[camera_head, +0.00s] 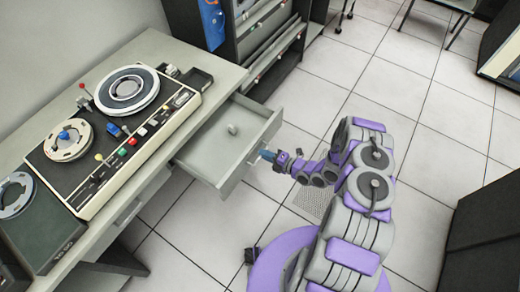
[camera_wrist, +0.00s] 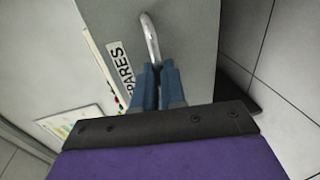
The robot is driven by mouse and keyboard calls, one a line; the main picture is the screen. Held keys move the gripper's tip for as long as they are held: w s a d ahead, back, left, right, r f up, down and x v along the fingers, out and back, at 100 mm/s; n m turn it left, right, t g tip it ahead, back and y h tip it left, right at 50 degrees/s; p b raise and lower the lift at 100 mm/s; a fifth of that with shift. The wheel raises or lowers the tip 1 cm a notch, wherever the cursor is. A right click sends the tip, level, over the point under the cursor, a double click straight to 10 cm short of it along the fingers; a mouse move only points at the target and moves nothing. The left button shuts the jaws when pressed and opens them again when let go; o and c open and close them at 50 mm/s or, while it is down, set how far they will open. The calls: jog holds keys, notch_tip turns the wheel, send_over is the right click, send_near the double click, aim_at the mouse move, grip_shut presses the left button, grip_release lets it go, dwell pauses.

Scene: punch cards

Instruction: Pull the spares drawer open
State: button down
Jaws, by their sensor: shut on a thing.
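The spares drawer (camera_head: 203,153) is a grey drawer under the desk, and it stands pulled out well beyond the desk edge. A small pale object (camera_head: 232,129) lies inside it. In the wrist view the drawer front (camera_wrist: 188,30) carries a white label reading "SPARES" (camera_wrist: 120,72) and a curved metal handle (camera_wrist: 151,38). My gripper (camera_head: 266,155) is at the middle of the drawer front. Its blue fingers (camera_wrist: 158,72) are shut on the lower end of the handle. The fingers hide that end.
A tape machine (camera_head: 112,135) with two reels sits on the grey desk (camera_head: 165,50). A dark cabinet (camera_head: 262,45) stands behind the drawer. A dark box (camera_head: 488,225) stands at the right.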

jog(key=shift+a+f, duration=0.2)
jog(key=c, duration=1.3)
grip_release()
jog(key=shift+w+d, duration=0.15)
jog(key=shift+d, duration=0.3)
jog(key=shift+o, duration=0.4)
jog(key=shift+a+r, duration=0.1)
jog(key=shift+a, duration=0.25)
jog(key=p+v, duration=0.2)
jog(key=v, duration=1.5)
jog(key=shift+s+d, duration=0.25)
jog(key=shift+a, duration=0.1)
